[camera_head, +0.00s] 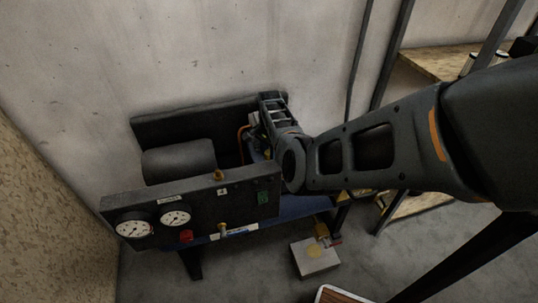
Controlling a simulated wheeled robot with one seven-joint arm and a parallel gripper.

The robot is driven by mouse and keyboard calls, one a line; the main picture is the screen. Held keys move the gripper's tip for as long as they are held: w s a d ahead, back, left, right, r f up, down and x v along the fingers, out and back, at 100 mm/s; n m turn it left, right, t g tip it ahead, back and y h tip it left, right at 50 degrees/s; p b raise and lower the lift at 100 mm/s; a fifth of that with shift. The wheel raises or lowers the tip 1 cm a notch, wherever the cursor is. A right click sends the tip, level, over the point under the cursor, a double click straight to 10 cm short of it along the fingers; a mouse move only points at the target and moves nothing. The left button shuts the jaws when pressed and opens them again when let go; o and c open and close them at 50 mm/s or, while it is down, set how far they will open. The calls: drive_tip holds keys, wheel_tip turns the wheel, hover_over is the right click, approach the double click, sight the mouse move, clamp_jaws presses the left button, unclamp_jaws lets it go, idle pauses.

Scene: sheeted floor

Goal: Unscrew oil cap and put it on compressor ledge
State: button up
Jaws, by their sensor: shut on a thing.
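The compressor stands against the wall at the left, with a dark cylindrical tank (180,160), a black front panel (195,210) and a black back plate (165,124). My arm reaches in from the right, and my gripper (262,122) is at the right end of the compressor, behind the panel. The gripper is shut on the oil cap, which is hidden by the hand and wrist. An orange hose (241,140) curves just left of the gripper. I cannot make out the ledge clearly.
The panel carries two gauges (155,222), a red knob (186,236) and brass fittings (223,227). A blue base (300,207) lies below. A pale box (316,257) sits on the floor. Wooden shelving (435,62) stands at the right.

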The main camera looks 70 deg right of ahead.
sight(269, 152)
clamp_jaws()
drive_tip(key=n, duration=0.6)
drive_tip(key=shift+n, duration=0.3)
drive_tip(key=n, duration=0.3)
drive_tip(key=shift+n, duration=0.4)
drive_tip(key=n, duration=0.3)
drive_tip(key=shift+n+p, duration=0.35)
drive_tip(key=shift+n, duration=0.05)
drive_tip(key=shift+o, duration=2.3)
unclamp_jaws()
clamp_jaws()
drive_tip(key=shift+r+p, duration=0.5)
drive_tip(key=shift+r, duration=0.25)
drive_tip(key=shift+r+p, duration=0.4)
drive_tip(key=shift+r, duration=0.15)
drive_tip(key=shift+r, duration=0.75)
